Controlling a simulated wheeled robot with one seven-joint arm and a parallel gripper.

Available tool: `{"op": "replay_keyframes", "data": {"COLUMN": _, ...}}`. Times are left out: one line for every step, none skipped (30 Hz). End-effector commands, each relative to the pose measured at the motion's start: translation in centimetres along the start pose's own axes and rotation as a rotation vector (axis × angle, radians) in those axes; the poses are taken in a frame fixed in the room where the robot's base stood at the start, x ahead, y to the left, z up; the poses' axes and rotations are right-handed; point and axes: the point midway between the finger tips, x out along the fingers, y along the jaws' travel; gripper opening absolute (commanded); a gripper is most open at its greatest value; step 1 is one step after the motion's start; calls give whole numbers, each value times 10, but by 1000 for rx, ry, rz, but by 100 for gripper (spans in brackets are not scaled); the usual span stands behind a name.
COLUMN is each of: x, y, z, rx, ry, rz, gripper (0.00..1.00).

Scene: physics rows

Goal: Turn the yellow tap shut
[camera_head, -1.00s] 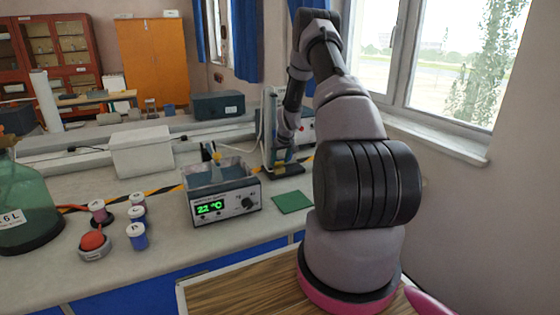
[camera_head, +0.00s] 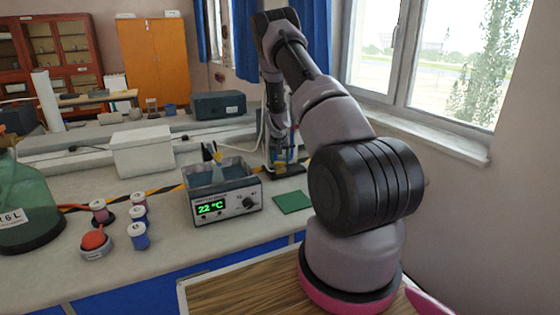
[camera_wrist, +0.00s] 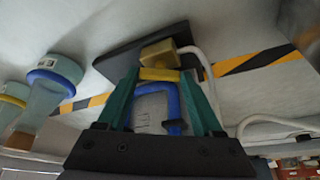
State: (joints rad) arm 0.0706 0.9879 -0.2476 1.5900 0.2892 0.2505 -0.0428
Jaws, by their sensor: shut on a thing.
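The yellow tap handle (camera_wrist: 159,74) lies between the teal fingertips of my gripper (camera_wrist: 160,76) in the wrist view. The fingers are shut on it. A brass-coloured block (camera_wrist: 168,52) sits just beyond the handle, and a blue curved part (camera_wrist: 172,94) shows below it, between the fingers. The dark base plate (camera_wrist: 118,52) lies behind. In the head view my arm hangs down in front of the stand's dark base (camera_head: 288,170) and hides most of the stand; the fingertips and handle are too small to tell there.
Two glass vessels with blue and yellow collars (camera_wrist: 55,72) stand left in the wrist view. A white hose (camera_wrist: 205,75) runs beside the brass block. In the head view a heated bath (camera_head: 222,195) reading 22 °C stands left of my arm, with a green mat (camera_head: 292,202) in front.

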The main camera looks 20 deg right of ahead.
Motion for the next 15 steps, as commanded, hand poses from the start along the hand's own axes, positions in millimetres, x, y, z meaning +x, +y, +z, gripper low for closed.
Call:
{"op": "replay_keyframes", "data": {"x": 0, "y": 0, "z": 0, "rx": 4, "ry": 1, "rz": 2, "gripper": 12}}
{"op": "replay_keyframes", "data": {"x": 0, "y": 0, "z": 0, "rx": 6, "ry": 1, "rz": 3, "gripper": 12}}
{"op": "replay_keyframes", "data": {"x": 0, "y": 0, "z": 0, "rx": 8, "ry": 1, "rz": 3, "gripper": 12}}
{"op": "replay_keyframes", "data": {"x": 0, "y": 0, "z": 0, "rx": 9, "ry": 0, "rz": 3, "gripper": 12}}
{"op": "replay_keyframes", "data": {"x": 0, "y": 0, "z": 0, "rx": 10, "ry": 0, "rz": 3, "gripper": 12}}
{"op": "replay_keyframes", "data": {"x": 0, "y": 0, "z": 0, "rx": 10, "ry": 0, "rz": 3, "gripper": 12}}
{"op": "replay_keyframes", "data": {"x": 0, "y": 0, "z": 0, "rx": 10, "ry": 0, "rz": 3, "gripper": 12}}
{"op": "replay_keyframes", "data": {"x": 0, "y": 0, "z": 0, "rx": 10, "ry": 0, "rz": 3, "gripper": 12}}
{"op": "replay_keyframes", "data": {"x": 0, "y": 0, "z": 0, "rx": 9, "ry": 0, "rz": 3, "gripper": 12}}
{"op": "replay_keyframes", "data": {"x": 0, "y": 0, "z": 0, "rx": 9, "ry": 0, "rz": 3, "gripper": 12}}
{"op": "replay_keyframes", "data": {"x": 0, "y": 0, "z": 0, "rx": 9, "ry": 0, "rz": 3, "gripper": 12}}
{"op": "replay_keyframes", "data": {"x": 0, "y": 0, "z": 0, "rx": 9, "ry": 0, "rz": 3, "gripper": 12}}
{"op": "replay_keyframes", "data": {"x": 0, "y": 0, "z": 0, "rx": 9, "ry": 0, "rz": 3, "gripper": 75}}
{"op": "replay_keyframes", "data": {"x": 0, "y": 0, "z": 0, "rx": 9, "ry": 0, "rz": 3, "gripper": 87}}
{"op": "replay_keyframes", "data": {"x": 0, "y": 0, "z": 0, "rx": 9, "ry": 0, "rz": 3, "gripper": 98}}
